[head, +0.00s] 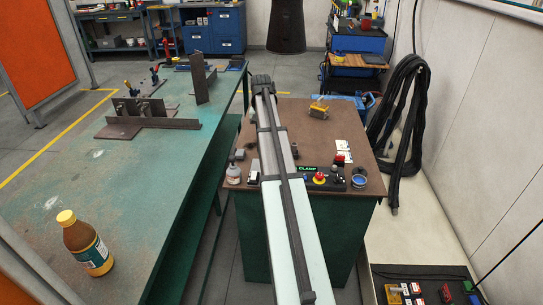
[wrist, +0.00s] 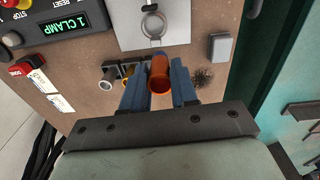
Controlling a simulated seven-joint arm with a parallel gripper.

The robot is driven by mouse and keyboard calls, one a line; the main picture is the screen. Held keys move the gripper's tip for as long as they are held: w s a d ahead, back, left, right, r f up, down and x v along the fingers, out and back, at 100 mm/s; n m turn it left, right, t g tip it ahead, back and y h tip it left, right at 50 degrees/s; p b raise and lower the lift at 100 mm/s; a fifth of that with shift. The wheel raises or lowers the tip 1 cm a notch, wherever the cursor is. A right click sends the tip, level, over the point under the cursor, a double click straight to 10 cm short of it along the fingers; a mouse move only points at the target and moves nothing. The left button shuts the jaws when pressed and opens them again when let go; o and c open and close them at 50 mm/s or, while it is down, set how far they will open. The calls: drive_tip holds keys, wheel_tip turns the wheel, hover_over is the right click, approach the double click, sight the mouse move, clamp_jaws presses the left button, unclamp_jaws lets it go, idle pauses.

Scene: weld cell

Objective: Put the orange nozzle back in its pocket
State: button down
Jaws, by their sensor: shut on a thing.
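The orange nozzle (wrist: 160,74) is between the blue fingers of my gripper (wrist: 159,92) in the wrist view. My gripper is shut on it, with its round open end towards the camera. The nozzle is over the brown bench top (wrist: 85,80). Whether its far end touches anything is hidden. Just left of the fingers are a grey round part (wrist: 110,75) and a yellowish part (wrist: 128,70), partly covered by a finger. I cannot make out which spot is the nozzle's pocket. In the head view my arm hides the nozzle and the fingers.
A control panel (head: 307,175) with a CLAMP display, a blue tin (head: 359,181) and a small white bottle (head: 233,174) stand near the bench's front. A yellow item (head: 319,108) lies farther back. In the wrist view, a plate with a ring (wrist: 132,12) lies beyond the nozzle.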

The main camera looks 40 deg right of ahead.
drive_tip(key=w+d+r, duration=0.1)
drive_tip(key=w+d, duration=0.2)
drive_tip(key=d, duration=0.3)
drive_tip(key=shift+s+f, duration=0.15)
drive_tip(key=shift+f, duration=4.8)
drive_tip(key=shift+f, duration=0.1)
drive_tip(key=c, duration=1.2)
unclamp_jaws()
drive_tip(key=shift+o, duration=0.2)
wheel_tip(320, 180, up, 12)
